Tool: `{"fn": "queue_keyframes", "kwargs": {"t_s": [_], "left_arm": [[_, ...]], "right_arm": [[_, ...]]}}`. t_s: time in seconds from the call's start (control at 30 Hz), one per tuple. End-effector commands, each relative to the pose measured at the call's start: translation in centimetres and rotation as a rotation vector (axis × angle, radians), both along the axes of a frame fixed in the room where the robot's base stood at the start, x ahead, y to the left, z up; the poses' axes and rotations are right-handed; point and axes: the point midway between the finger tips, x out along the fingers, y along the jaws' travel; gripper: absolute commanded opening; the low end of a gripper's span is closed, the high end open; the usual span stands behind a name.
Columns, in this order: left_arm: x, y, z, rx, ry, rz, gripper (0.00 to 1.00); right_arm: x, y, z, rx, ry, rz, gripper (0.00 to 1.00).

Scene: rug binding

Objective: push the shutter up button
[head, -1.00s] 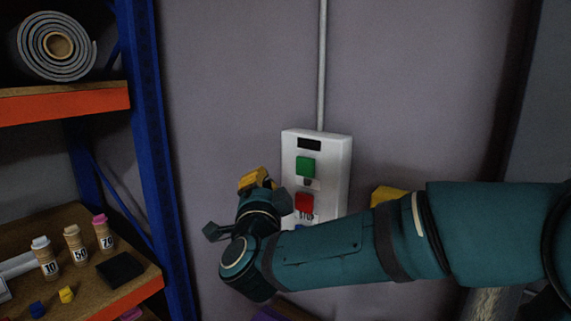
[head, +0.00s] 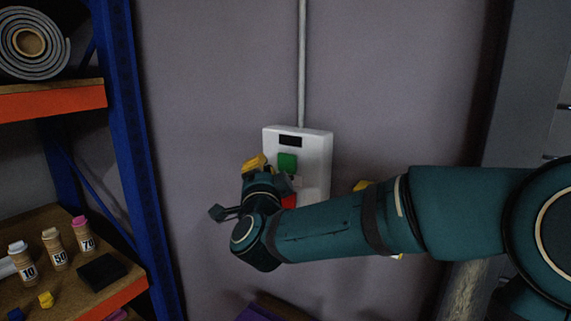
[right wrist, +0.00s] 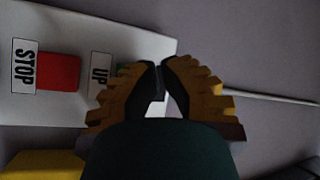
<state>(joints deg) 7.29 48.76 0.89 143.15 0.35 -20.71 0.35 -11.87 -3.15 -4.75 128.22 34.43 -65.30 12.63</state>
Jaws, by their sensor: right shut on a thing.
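A white control box (head: 315,160) is on the wall, with a green button (head: 287,163) above a red button (head: 289,201). In the right wrist view, the red button (right wrist: 58,72) is beside a STOP label (right wrist: 24,66), and an UP label (right wrist: 101,73) is close to my fingers. Only a sliver of green shows there behind a finger. My right gripper (head: 254,162) is just left of the green button in the head view. Its yellow fingers (right wrist: 161,80) are shut in front of the box; what is between them cannot be made out. My left gripper is out of view.
A blue-posted shelf (head: 125,150) stands at the left, with a rolled rug (head: 30,42) and several labelled bottles (head: 55,249). A grey conduit (head: 302,70) runs up from the box. A yellow thing (head: 362,186) is partly hidden behind my right arm.

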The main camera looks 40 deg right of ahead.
Motion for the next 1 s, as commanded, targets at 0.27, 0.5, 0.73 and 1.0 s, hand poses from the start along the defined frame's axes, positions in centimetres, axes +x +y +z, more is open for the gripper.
{"fn": "queue_keyframes", "kwargs": {"t_s": [0.27, 0.5, 0.73, 1.0], "left_arm": [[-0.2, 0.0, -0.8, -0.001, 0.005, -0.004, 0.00], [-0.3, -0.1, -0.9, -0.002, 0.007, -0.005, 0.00], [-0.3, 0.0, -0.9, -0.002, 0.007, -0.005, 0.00], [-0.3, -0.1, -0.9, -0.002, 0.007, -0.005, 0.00]], "right_arm": [[1.0, -2.5, -0.2, 0.000, 0.000, -0.002, 0.00], [1.3, -3.1, 0.0, 0.000, 0.001, -0.001, 0.00], [1.3, -3.0, 0.0, 0.000, 0.001, -0.001, 0.02], [1.3, -3.0, 0.0, 0.000, 0.001, -0.001, 0.00]]}}
